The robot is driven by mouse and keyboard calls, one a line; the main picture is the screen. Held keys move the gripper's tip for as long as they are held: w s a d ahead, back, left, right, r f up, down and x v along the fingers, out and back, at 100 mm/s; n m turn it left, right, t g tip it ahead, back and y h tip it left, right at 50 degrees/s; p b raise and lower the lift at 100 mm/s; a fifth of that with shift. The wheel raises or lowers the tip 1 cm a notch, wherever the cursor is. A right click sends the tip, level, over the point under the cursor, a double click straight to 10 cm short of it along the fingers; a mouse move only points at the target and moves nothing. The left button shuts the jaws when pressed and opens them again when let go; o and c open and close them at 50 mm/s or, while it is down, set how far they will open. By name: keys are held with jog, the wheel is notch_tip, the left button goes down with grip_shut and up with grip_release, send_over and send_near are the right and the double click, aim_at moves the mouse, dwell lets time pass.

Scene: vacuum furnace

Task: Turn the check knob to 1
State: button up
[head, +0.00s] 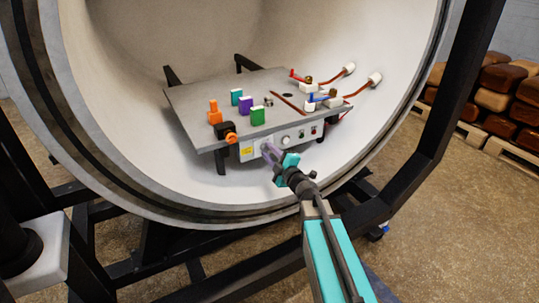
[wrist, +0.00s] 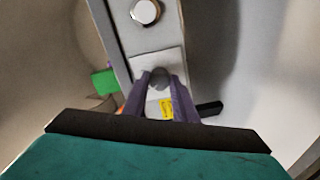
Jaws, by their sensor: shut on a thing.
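My gripper (head: 268,149) reaches the front panel (head: 254,147) of the grey bench inside the round chamber. In the wrist view my gripper (wrist: 160,80) has its two purple fingers on either side of a small grey knob (wrist: 159,76), shut on it. I take this to be the check knob; no label on it is readable. It sits on a pale plate beside a yellow label (wrist: 167,109). The fingers hide the knob's sides, and its setting cannot be read. In the head view my gripper covers the knob.
A round white knob (head: 286,139) is to the right on the panel; it also shows in the wrist view (wrist: 145,12). An orange and black part (head: 231,137) juts out at the left corner. Colored blocks, including a green one (head: 257,116), stand on top. The chamber rim (head: 230,212) curves below.

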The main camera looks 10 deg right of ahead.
jog(key=shift+n, duration=0.3)
jog(key=o, duration=1)
jog(key=shift+o, duration=0.2)
jog(key=shift+s, duration=0.1)
jog(key=p+v, duration=1.3)
jog(key=p, duration=0.2)
jog(key=shift+s, duration=0.3)
dwell(0.6)
jog(key=shift+d, duration=0.15)
dwell(0.4)
